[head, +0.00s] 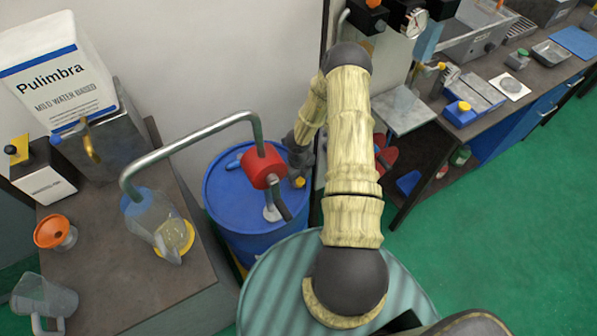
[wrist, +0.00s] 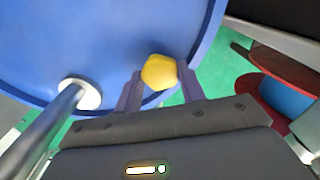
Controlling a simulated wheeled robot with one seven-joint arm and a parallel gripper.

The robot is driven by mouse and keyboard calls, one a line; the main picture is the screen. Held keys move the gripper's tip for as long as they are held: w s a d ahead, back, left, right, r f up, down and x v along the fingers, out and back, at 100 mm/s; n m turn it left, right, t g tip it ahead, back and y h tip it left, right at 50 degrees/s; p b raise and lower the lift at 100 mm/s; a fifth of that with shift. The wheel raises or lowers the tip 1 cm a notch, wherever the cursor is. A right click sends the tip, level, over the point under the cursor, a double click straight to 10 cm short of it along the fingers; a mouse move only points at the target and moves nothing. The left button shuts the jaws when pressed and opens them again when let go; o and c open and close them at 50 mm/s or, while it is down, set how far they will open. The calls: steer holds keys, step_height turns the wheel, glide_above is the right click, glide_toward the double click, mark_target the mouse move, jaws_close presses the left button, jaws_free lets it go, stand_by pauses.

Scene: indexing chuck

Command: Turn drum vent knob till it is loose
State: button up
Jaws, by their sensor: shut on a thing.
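The drum vent knob is a small yellow cap (wrist: 159,72) on the top of the blue drum (wrist: 95,30), near its rim. In the wrist view my gripper (wrist: 160,84) has its two fingers on either side of the yellow knob, shut on it. In the head view the knob (head: 299,182) shows at the end of my arm, on the right part of the blue drum (head: 225,205). My gripper's fingers are mostly hidden there by my wrist. I cannot tell from these frames how far the knob has turned.
A red pump (head: 263,166) with a bent metal pipe (head: 190,140) stands on the drum, left of the knob. The pipe (wrist: 48,130) is close in the wrist view. A bench (head: 100,260) with a jug (head: 160,225) stands left. Green floor (head: 480,240) is clear at right.

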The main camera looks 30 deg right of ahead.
steer(key=n+p, duration=0.4)
steer(key=n, duration=0.1)
steer(key=shift+r+n, duration=0.2)
steer(key=shift+n, duration=0.1)
steer(key=n+p, duration=0.2)
steer(key=n, duration=0.2)
steer(key=shift+w+f+n, duration=0.1)
steer(key=shift+f+n, duration=0.05)
steer(key=shift+n, duration=0.25)
steer(key=shift+d, duration=0.1)
steer(key=o, duration=0.6)
steer(key=shift+w, duration=0.1)
steer(key=o, duration=0.4)
steer(key=shift+c, duration=0.2)
steer(key=shift+s, duration=0.2)
